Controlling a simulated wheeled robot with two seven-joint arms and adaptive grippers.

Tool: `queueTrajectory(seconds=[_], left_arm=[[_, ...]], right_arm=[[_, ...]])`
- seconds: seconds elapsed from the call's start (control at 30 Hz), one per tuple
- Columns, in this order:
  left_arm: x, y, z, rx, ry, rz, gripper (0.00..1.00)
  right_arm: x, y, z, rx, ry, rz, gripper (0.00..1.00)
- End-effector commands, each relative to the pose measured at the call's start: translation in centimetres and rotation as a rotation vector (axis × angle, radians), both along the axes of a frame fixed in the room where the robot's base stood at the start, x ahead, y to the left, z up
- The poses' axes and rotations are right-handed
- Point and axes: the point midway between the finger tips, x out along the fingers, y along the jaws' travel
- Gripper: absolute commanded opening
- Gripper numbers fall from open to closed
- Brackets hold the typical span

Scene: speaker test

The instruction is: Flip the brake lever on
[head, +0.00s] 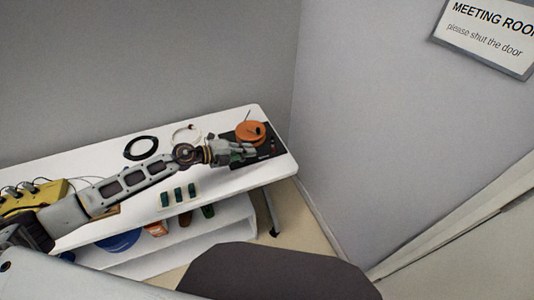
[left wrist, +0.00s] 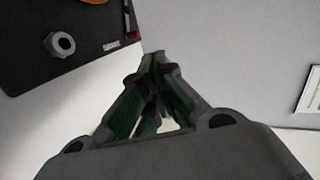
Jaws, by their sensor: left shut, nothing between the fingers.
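A black device base (head: 272,143) with an orange disc (head: 250,131) on it stands at the right end of the white table. In the left wrist view the black base (left wrist: 45,70) carries a grey knob (left wrist: 60,44), a small label and a thin dark lever with a red part (left wrist: 131,22) near its right edge. I cannot tell which way this lever is set. My left gripper (head: 250,154) is shut and empty, at the base in the head view. In the left wrist view its fingertips (left wrist: 154,62) are just off the base's right edge, apart from the lever. My right gripper is out of view.
On the white table (head: 225,121) lie a black ring (head: 141,148), a pale cable loop (head: 186,133) and several dark green blocks. A yellow box (head: 35,196) stands at the left. A shelf below holds containers. Grey walls close in behind and right.

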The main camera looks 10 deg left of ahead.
Motion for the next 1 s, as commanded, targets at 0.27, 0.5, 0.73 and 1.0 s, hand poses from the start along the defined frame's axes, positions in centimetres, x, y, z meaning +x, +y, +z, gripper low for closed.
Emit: queueTrajectory(seconds=[0.27, 0.5, 0.73, 1.0], left_arm=[[-0.3, 3.8, -2.4, 0.159, 0.052, -0.065, 0.0], [-0.4, 4.4, -2.8, 0.186, 0.063, -0.076, 0.0], [-0.4, 4.4, -2.8, 0.185, 0.063, -0.075, 0.0], [0.0, 4.0, -3.1, 0.184, 0.061, -0.075, 0.0]], right_arm=[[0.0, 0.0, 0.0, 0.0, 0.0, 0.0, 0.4], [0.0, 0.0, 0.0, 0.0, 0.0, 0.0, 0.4], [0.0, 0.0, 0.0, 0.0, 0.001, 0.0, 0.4], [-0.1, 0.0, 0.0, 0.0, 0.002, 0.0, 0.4]])
